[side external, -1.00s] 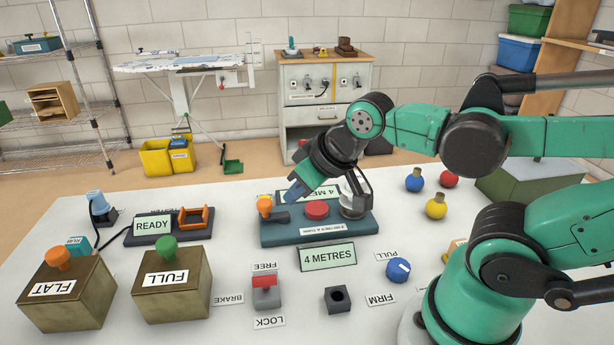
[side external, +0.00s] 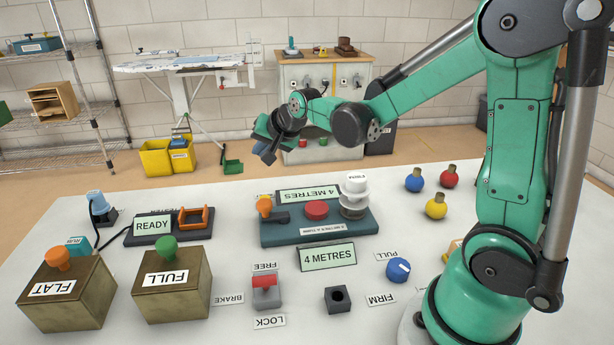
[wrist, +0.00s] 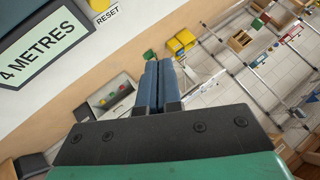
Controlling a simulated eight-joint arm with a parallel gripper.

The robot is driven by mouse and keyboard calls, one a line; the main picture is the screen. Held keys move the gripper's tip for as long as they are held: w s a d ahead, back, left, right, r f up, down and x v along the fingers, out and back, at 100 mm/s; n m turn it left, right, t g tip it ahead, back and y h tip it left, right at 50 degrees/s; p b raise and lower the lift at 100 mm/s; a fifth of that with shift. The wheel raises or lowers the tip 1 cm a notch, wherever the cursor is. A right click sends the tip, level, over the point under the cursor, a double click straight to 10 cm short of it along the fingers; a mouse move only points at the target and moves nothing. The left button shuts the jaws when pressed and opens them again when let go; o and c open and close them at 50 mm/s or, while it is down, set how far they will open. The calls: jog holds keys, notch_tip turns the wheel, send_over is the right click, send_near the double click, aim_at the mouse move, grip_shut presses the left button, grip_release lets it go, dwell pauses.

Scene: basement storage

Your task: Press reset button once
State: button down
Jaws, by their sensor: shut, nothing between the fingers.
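The reset button (wrist: 98,4) is a yellow disc beside a RESET label in the wrist view, cut by the top edge. In the side view only a small yellow patch (side external: 264,197) shows at that spot, behind an orange knob. A 4 METRES display (wrist: 42,42) stands beside the label; it also shows in the side view (side external: 308,194). My gripper (side external: 267,154) is in the air above the table's far edge, clear of the button. Its blue fingers (wrist: 158,88) are together and empty in the wrist view.
A blue panel (side external: 283,236) carries the orange knob (side external: 264,206), a red button (side external: 316,209) and a white stacked dial (side external: 356,187). Brown boxes (side external: 70,289) with knobs stand at front left. Several coloured bulbs (side external: 436,207) lie at right. Air around my gripper is free.

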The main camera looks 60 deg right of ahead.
jog(key=shift+w+d+f, duration=0.1)
jog(key=shift+w+d, duration=0.05)
jog(key=shift+f, duration=4.4)
jog(key=shift+f, duration=0.15)
jog(key=shift+f, duration=0.3)
jog(key=shift+f, duration=0.4)
jog(key=shift+r, duration=0.85)
